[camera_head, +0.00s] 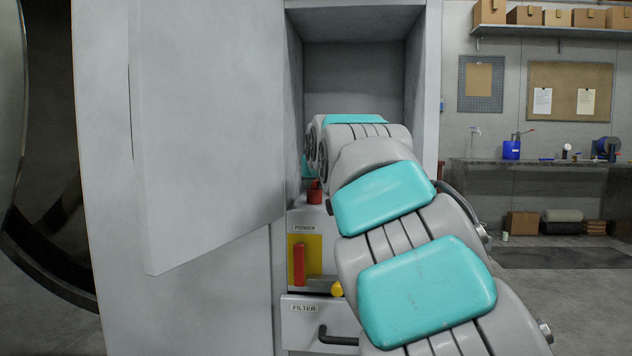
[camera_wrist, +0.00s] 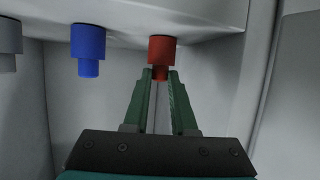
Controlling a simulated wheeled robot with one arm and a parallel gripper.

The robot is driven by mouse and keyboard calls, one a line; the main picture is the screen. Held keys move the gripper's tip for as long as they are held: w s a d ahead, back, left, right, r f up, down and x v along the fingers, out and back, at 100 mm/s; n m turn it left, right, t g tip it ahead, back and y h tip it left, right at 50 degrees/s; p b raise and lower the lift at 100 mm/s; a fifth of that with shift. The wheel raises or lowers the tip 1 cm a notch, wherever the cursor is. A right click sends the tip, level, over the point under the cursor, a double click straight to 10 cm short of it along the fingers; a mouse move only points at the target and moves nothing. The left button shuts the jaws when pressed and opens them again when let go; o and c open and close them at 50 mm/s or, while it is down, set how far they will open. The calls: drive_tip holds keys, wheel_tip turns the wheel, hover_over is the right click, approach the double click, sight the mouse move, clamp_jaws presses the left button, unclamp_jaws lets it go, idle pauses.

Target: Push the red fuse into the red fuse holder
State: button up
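The red fuse holder (camera_wrist: 161,49) is a wide red cylinder in the wrist view, mounted on a pale ledge at the top. A narrower red part (camera_wrist: 160,74), seemingly the red fuse, sticks out of its end. My gripper (camera_wrist: 160,75) has two green fingers spread apart, their tips on either side of this narrow part. I cannot tell whether they touch it. In the head view the red holder (camera_head: 314,195) stands upright at the cabinet opening beside my arm. My arm hides the gripper there.
A blue piece (camera_wrist: 88,45) and a grey one (camera_wrist: 8,40) of similar shape sit left of the red one. In the head view an open cabinet door (camera_head: 210,120) stands at left. Below the opening are a red lever (camera_head: 299,264) and the FILTER drawer (camera_head: 310,325).

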drive_tip(key=o, duration=0.5)
drive_tip(key=shift+o, duration=0.2)
drive_tip(key=shift+s, duration=0.1)
drive_tip(key=v, duration=0.8)
drive_tip(key=s+d+f+m+g+h, duration=0.1)
drive_tip(key=s+d+f+g, duration=0.1)
drive_tip(key=s+d+f, duration=0.4)
drive_tip(key=s+d+f+m+g+h, duration=0.15)
drive_tip(key=d+f, duration=0.25)
drive_tip(key=f, duration=0.5)
drive_tip(key=s+d+f+m+g, duration=0.1)
drive_tip(key=s+d+f+g, duration=0.2)
drive_tip(key=s+d+f, duration=0.3)
drive_tip(key=s+d+f+g, duration=0.1)
drive_tip(key=s+f+g, duration=0.3)
drive_tip(key=s+f, duration=0.8)
drive_tip(key=s+d+f+g, duration=0.2)
drive_tip(key=s+f+g, duration=0.2)
drive_tip(key=s+f, duration=0.8)
drive_tip(key=s+n, duration=0.1)
drive_tip(key=s, duration=0.5)
drive_tip(key=shift+s+d, duration=0.15)
drive_tip(key=shift+s, duration=0.1)
